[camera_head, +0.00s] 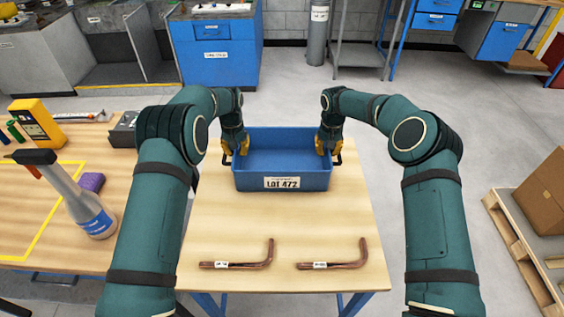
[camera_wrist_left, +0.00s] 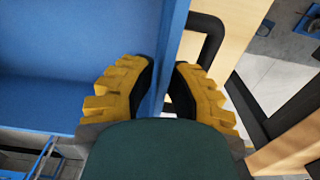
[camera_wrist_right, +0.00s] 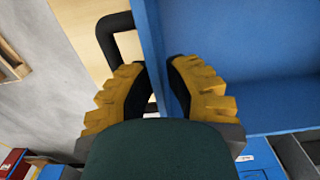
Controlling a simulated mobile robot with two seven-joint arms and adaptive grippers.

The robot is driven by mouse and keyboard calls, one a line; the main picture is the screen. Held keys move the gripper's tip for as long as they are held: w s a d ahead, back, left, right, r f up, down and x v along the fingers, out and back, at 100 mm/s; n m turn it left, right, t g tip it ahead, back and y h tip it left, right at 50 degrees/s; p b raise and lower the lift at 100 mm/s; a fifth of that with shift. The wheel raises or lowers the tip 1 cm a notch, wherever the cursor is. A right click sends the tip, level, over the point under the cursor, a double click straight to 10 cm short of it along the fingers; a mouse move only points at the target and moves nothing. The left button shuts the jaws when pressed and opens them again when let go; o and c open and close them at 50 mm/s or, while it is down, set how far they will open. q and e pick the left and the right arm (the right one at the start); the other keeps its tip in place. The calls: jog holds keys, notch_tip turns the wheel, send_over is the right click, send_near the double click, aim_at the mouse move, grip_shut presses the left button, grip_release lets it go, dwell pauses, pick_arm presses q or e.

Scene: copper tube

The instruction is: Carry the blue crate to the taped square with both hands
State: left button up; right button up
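The blue crate (camera_head: 283,170), with a "LOT 472" label on its front, sits upright on the wooden table and looks empty. My left gripper (camera_head: 236,147) is at its left side wall. In the left wrist view, its yellow fingers are closed with the blue wall (camera_wrist_left: 174,40) between them, beside a black handle (camera_wrist_left: 212,35). My right gripper (camera_head: 328,145) is at the right side wall. In the right wrist view, its fingers pinch that wall (camera_wrist_right: 152,35), beside another black handle (camera_wrist_right: 107,38).
Two copper tubes (camera_head: 240,264) (camera_head: 335,264) lie at the table's front. A spray bottle (camera_head: 75,195), a purple sponge (camera_head: 91,182) and a yellow meter (camera_head: 37,124) stand on the left bench. A cardboard box (camera_head: 545,195) on a pallet is at the right.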

pick_arm(q)
jog(key=shift+f, duration=0.15)
pick_arm(e)
jog(key=shift+f, duration=0.15)
pick_arm(q)
grip_shut()
pick_arm(e)
grip_shut()
pick_arm(q)
jog(key=shift+r, duration=0.2)
pick_arm(e)
jog(key=shift+r, duration=0.2)
